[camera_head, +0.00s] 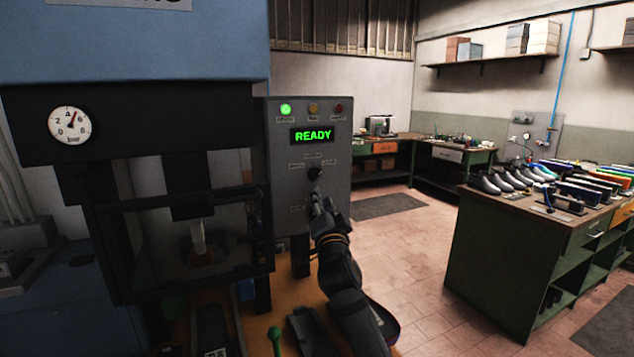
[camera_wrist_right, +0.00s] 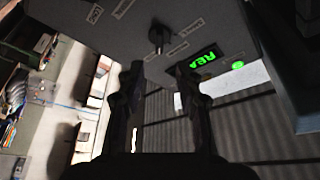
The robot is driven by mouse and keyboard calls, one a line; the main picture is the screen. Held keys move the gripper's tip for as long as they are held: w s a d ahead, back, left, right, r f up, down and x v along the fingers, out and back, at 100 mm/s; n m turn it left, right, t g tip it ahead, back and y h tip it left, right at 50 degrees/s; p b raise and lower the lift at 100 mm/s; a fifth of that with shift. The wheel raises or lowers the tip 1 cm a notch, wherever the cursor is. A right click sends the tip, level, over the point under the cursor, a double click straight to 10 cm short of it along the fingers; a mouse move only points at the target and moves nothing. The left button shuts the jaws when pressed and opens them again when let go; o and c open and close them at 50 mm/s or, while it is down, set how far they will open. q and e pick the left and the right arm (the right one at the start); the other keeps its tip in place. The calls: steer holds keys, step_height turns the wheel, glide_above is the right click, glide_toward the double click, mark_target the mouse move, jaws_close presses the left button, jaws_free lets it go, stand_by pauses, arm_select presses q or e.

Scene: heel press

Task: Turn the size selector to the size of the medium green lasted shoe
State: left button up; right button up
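The size selector is a small dark knob (camera_head: 315,172) on the grey control panel (camera_head: 340,205), below the green READY display (camera_head: 313,136). Small labels surround it, too small to read. In the right wrist view the knob (camera_wrist_right: 157,36) lies beyond the fingertips, roughly in line with the gap between them. My right gripper (camera_head: 317,196) is just below and in front of the knob; in the wrist view its fingers (camera_wrist_right: 160,70) are apart with nothing between them. My left gripper is not in view. I cannot pick out the medium green lasted shoe with certainty.
The press (camera_head: 150,130) with its pressure gauge (camera_head: 69,125) stands left of the panel. A green-lit lamp (camera_head: 286,109) is on. A green workbench (camera_head: 500,250) at right carries several shoes (camera_head: 510,178). Tiled floor between is free.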

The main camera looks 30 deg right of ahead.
mark_target(316, 177)
steer(key=p+x, duration=0.4)
steer(key=x, duration=0.6)
steer(key=shift+w, duration=0.2)
steer(key=shift+f, duration=0.1)
jaws_close()
